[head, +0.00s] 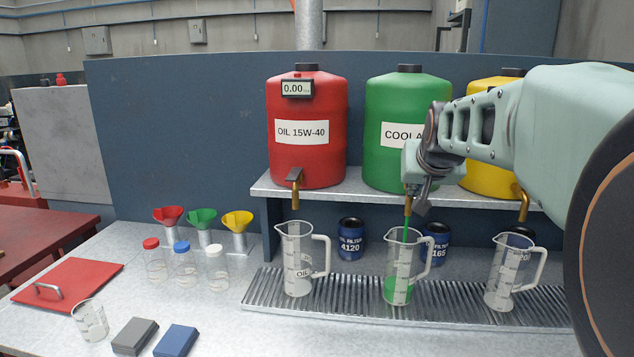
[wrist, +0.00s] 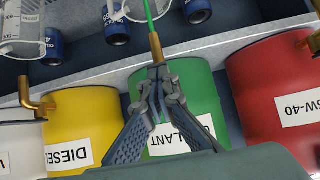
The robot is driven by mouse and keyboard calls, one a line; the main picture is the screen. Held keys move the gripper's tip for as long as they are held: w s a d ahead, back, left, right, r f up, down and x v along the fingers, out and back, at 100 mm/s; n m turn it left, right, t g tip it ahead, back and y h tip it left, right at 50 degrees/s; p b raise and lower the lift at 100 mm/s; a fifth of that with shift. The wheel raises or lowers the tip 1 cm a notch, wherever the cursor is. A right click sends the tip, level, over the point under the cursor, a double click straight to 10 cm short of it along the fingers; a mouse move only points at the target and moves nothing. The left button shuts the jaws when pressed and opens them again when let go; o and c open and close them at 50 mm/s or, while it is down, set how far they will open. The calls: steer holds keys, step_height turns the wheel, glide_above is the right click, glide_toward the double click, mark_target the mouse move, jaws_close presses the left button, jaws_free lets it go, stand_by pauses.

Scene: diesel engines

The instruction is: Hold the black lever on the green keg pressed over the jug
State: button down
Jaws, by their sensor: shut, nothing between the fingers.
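The green keg (head: 385,100), labelled as coolant, stands on the shelf between the red and yellow kegs; it also shows in the wrist view (wrist: 197,95). Its brass spout (wrist: 156,48) points out over the jug (head: 399,258). A green stream (head: 406,236) runs from the spout into the jug, which holds green liquid at its bottom. My gripper (head: 420,200) is at the spout, fingers together and empty; in the wrist view its tips (wrist: 161,82) meet just behind the spout. The black lever is hidden by the fingers or cannot be told apart from them.
The red keg (head: 306,125) and yellow keg (head: 480,97) flank the green one. Other jugs stand on the ribbed drip tray, left (head: 298,262) and right (head: 503,285). Blue oil filters (head: 351,238) stand behind. Funnels and capped bottles are at left.

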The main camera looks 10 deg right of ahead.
stand_by(0.5)
steer(key=shift+r+p, duration=0.55)
steer(key=shift+r, duration=0.25)
